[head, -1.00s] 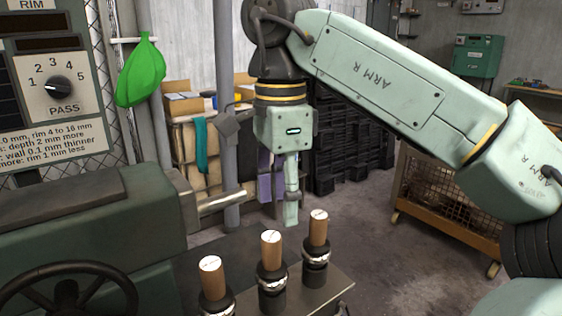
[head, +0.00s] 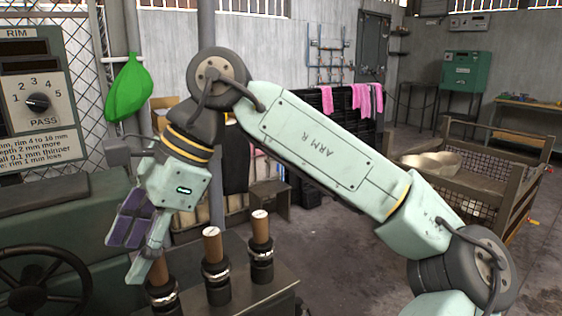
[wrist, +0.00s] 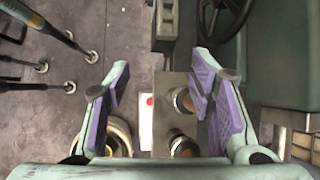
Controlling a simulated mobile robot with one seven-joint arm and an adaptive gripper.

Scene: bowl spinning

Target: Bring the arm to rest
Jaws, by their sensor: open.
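My gripper (head: 132,245) hangs at the lower left of the head view, at the end of my pale green arm. Its purple-padded fingers stand apart in the wrist view (wrist: 160,100), with nothing held between them. In the head view the gripper is in front of the leftmost of three wooden-handled tools (head: 213,245) and partly hides it. The tools stand upright on a dark bench (head: 268,292). The wrist view shows round tops of some tools (wrist: 183,100) near the right finger, with a gap I cannot judge.
A green machine with a handwheel (head: 40,285) and a dial panel (head: 37,102) stands at the left. A green bag (head: 129,88) hangs by the post. A mesh-sided crate (head: 475,185) stands at the right. Open floor (head: 350,255) lies between bench and crate.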

